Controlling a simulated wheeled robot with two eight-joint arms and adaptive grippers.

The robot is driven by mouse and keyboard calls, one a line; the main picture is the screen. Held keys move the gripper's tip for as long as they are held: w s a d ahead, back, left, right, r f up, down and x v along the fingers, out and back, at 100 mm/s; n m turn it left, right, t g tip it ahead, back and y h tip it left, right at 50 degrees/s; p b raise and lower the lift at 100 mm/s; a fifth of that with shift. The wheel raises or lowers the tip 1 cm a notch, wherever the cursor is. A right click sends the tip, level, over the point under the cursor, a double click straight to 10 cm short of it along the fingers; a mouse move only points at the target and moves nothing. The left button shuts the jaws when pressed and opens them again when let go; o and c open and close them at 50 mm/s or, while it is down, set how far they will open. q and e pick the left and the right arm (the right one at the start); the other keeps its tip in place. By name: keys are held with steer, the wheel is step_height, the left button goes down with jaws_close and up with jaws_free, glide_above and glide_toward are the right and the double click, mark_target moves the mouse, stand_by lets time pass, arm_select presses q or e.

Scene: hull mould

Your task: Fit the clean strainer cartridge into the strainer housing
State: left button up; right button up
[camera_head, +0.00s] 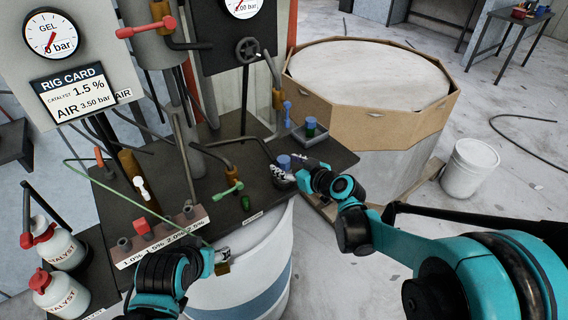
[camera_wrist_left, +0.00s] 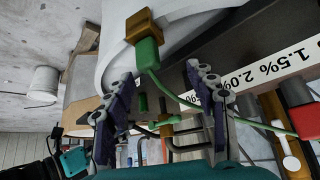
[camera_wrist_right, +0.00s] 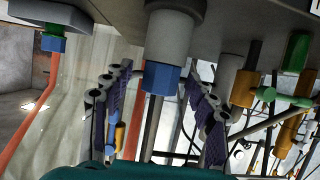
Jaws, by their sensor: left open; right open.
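My right gripper (camera_head: 290,172) is open at the rig bench's right side, by a short dark cylinder with a blue top (camera_head: 284,161). In the right wrist view the blue part (camera_wrist_right: 161,78), on a grey cylindrical body (camera_wrist_right: 174,30), shows between the spread fingers; contact is unclear. I cannot tell if this is the strainer housing. A small tray (camera_head: 302,137) behind it holds a blue-and-green piece (camera_head: 310,126), possibly a strainer cartridge. My left gripper (camera_head: 222,257) is open at the bench's front edge. A brass-and-green fitting (camera_wrist_left: 145,40) on a green hose is beyond its fingers.
A white drum (camera_head: 245,285) stands under the bench front. Pipes and valves, including a green-handled valve (camera_head: 230,188), crowd the bench (camera_head: 215,160). Two catalyst bottles (camera_head: 60,290) stand at left. A large octagonal container (camera_head: 380,110) and white bucket (camera_head: 468,168) are at right.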

steer(key=v, duration=1)
steer(key=shift+s, duration=0.15)
